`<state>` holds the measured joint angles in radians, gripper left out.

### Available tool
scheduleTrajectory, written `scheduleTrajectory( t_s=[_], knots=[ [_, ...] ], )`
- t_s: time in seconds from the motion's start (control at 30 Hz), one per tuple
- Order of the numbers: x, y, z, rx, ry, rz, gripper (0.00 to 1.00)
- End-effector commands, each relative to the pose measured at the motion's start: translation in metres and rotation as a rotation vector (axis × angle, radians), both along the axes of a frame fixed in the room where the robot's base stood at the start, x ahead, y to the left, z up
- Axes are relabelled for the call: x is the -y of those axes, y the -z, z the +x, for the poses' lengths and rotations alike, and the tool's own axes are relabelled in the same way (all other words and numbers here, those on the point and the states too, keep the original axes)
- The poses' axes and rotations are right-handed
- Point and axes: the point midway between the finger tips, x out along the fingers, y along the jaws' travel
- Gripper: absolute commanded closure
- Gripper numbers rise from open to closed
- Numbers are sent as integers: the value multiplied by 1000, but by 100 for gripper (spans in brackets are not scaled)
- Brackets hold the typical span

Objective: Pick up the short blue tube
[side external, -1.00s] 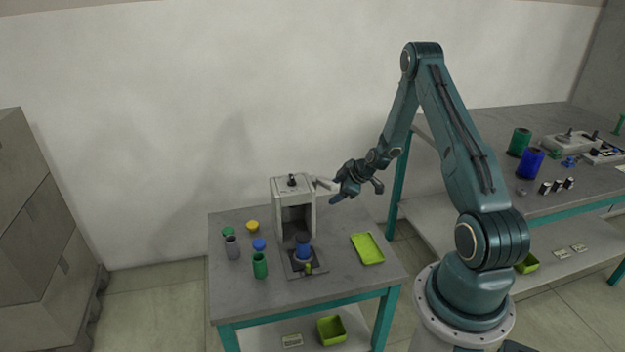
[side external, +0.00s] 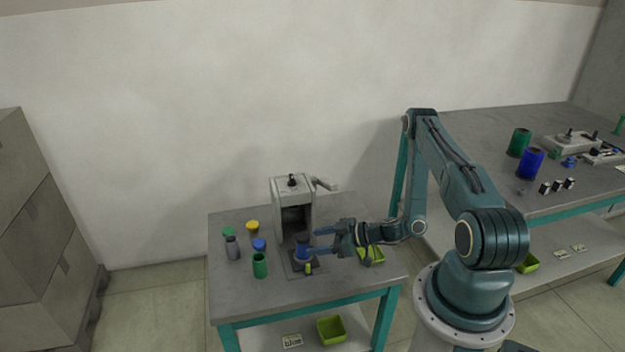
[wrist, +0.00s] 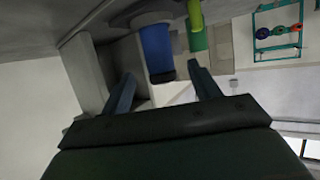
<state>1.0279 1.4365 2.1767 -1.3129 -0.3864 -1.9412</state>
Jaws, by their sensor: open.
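A short blue tube (side external: 302,254) with a dark top stands on the small dark plate in front of the grey machine. In the wrist view the blue tube (wrist: 157,47) lies straight ahead, in line with the gap between my fingers. My gripper (side external: 317,241) is level, open and empty, its fingers pointing left at the tube from the right. In the wrist view the two fingertips of my gripper (wrist: 161,74) are spread wide, just short of the tube. Another blue piece (side external: 259,245) sits further left on the table.
The grey machine (side external: 291,188) with a side crank stands close behind the tube. A green tube (side external: 260,266), a grey tube (side external: 232,249) and a yellow piece (side external: 252,226) are at the left. A lime tray (side external: 377,256) lies partly under my gripper.

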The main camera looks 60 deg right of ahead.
Motion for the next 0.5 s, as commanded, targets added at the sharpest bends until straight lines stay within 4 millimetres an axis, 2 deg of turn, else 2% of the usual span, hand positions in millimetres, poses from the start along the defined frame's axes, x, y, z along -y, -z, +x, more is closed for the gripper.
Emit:
scheduleTrajectory(
  t_s=[0.5],
  knots=[
    [-4, 7, 15, -1, -1, -1, 38]
  ],
)
